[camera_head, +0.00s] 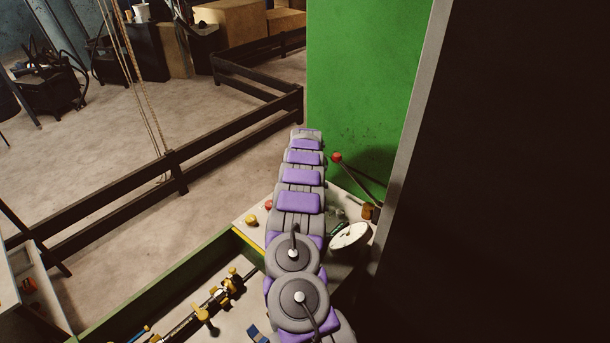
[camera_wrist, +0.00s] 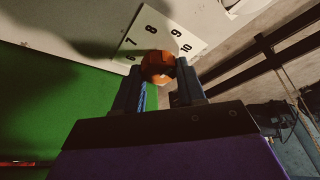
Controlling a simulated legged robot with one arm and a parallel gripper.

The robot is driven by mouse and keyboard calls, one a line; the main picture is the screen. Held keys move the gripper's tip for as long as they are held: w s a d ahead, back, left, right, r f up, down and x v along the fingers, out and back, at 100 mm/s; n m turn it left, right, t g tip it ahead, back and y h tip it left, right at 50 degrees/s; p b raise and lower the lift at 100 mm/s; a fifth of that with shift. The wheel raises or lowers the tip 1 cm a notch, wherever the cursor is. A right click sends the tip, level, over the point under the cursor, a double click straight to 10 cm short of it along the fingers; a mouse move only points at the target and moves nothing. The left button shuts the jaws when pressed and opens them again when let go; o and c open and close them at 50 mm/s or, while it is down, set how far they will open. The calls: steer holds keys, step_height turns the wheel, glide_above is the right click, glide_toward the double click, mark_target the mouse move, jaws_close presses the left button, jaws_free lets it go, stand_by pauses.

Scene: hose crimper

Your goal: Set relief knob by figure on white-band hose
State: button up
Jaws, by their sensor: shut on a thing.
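In the wrist view my gripper (camera_wrist: 160,82) is shut on the round orange-brown relief knob (camera_wrist: 158,64), one dark finger on each side. Behind the knob is a white scale plate (camera_wrist: 208,37) with figures 6, 7, 8, 9 and 10 in an arc around it. A pale patch shows on the knob's right side, but I cannot tell which figure it points to. In the head view my arm covers part of the machine's panel and my gripper is hidden. I cannot make out a white-band hose or its figure in either view.
In the head view, a red-tipped lever (camera_head: 337,158) and a white round dial (camera_head: 349,236) are right of my arm. A yellow button (camera_head: 251,220) is left of it. A green machine wall (camera_head: 360,80) rises behind. A dark rail fence (camera_head: 225,130) borders open floor.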

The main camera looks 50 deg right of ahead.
steer(key=o, duration=1)
steer(key=shift+a, duration=0.1)
steer(key=shift+o, duration=0.2)
steer(key=shift+r, duration=0.25)
steer(key=p+v, duration=0.1)
steer(key=v, duration=1.5)
steer(key=shift+r+p, duration=0.3)
steer(key=shift+s+a, duration=0.1)
steer(key=shift+a, duration=0.05)
